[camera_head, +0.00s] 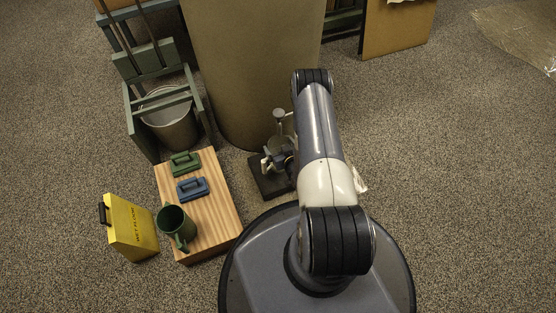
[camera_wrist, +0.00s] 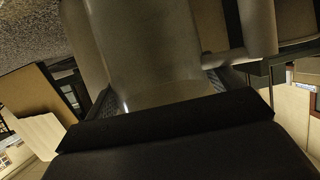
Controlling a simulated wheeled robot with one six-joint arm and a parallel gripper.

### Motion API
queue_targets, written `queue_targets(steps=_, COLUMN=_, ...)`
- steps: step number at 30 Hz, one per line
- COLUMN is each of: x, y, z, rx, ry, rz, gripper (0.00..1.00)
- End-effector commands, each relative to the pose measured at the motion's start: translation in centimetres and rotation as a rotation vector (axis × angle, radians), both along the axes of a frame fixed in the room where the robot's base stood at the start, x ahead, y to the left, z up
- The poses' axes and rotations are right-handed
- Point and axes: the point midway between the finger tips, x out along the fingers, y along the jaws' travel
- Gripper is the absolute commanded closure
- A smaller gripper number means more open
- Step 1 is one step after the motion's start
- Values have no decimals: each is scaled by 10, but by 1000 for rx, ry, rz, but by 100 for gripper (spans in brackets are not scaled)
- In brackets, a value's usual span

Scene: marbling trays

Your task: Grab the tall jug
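In the wrist view, a large pale cylindrical vessel (camera_wrist: 150,45) fills the upper middle, with a bar like a handle (camera_wrist: 228,57) on its right side; it looks like the tall jug. My gripper (camera_wrist: 168,92) has one dark textured finger on each side of its near end. The gripper body hides the contact, so I cannot tell whether the fingers press on it. In the head view my arm hides the gripper and most of this vessel; a small pale bit (camera_head: 361,182) shows right of the arm. A green jug with a handle (camera_head: 177,226) stands on a wooden block.
The wooden block (camera_head: 222,212) also bears a green (camera_head: 185,164) and a blue (camera_head: 192,189) handled tool. A yellow sign (camera_head: 131,228) stands left of it. A dark-based stand (camera_head: 268,178), a grey bucket (camera_head: 171,122) and a large brown column (camera_head: 252,60) are close.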

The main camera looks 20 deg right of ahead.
Motion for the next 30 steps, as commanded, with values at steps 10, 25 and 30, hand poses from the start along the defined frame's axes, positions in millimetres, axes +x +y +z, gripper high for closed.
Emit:
queue_targets(steps=10, x=0, y=0, z=0, rx=0, ry=0, rz=0, gripper=42)
queue_targets(steps=25, x=0, y=0, z=0, rx=0, ry=-1, rz=0, gripper=83)
queue_targets(steps=30, x=1, y=0, z=1, rx=-1, ry=-2, rz=0, gripper=89)
